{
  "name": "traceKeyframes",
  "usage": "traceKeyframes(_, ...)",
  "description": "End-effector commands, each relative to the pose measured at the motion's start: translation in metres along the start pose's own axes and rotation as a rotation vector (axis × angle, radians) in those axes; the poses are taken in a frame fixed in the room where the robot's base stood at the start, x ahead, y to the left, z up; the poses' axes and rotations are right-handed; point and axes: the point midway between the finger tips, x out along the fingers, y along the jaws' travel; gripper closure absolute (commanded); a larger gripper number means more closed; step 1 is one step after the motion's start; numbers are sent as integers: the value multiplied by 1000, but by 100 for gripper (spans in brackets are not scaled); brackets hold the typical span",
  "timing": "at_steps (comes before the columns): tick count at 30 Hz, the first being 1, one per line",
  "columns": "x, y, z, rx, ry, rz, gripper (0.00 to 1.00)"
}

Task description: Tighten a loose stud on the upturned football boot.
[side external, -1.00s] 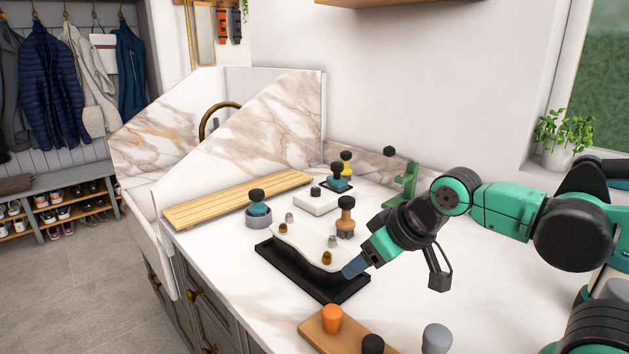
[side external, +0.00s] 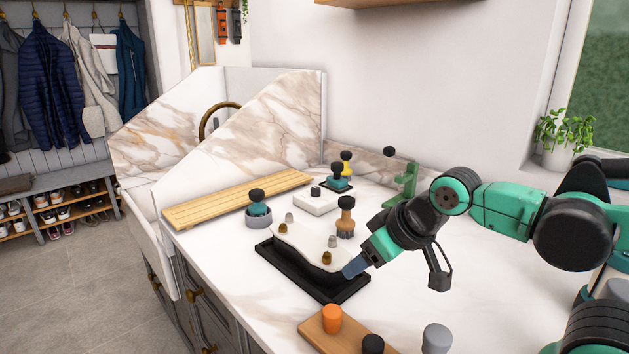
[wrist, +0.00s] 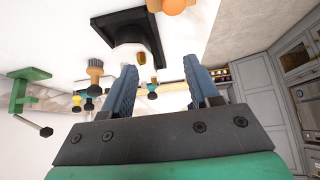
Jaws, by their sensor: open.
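The upturned boot's white sole (side external: 300,246) lies over a black tray (side external: 335,292) on the counter. Two gold-brown studs, a rear-left stud (side external: 283,229) and a front stud (side external: 327,258), and two grey studs, a rear stud (side external: 289,217) and a right stud (side external: 332,241), stand up from it. My gripper (side external: 350,270) is at the sole's right end, its blue fingers pointing down toward it; contact cannot be told. In the wrist view, my gripper (wrist: 160,84) has its fingers apart, with a gold-brown stud (wrist: 141,58) seen beyond them. Which stud is loose cannot be told.
A wooden board (side external: 313,329) with orange and black knobs is in front. A slatted board (side external: 237,199) lies by the sink.

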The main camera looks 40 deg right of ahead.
Motion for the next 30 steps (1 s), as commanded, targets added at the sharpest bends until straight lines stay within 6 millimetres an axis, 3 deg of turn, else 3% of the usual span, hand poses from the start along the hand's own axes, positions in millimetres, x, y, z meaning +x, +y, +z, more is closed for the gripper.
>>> traceKeyframes(5, -1, 3, -13, -83, -54, 3, 45)
traceKeyframes(10, 6, 11, -43, -308, -202, -16, 45)
traceKeyframes(18, 45, 29, -81, -695, -448, -151, 45)
traceKeyframes(24, 71, 39, -90, -872, -547, -260, 45)
traceKeyframes(30, 84, 42, -87, -925, -573, -299, 45)
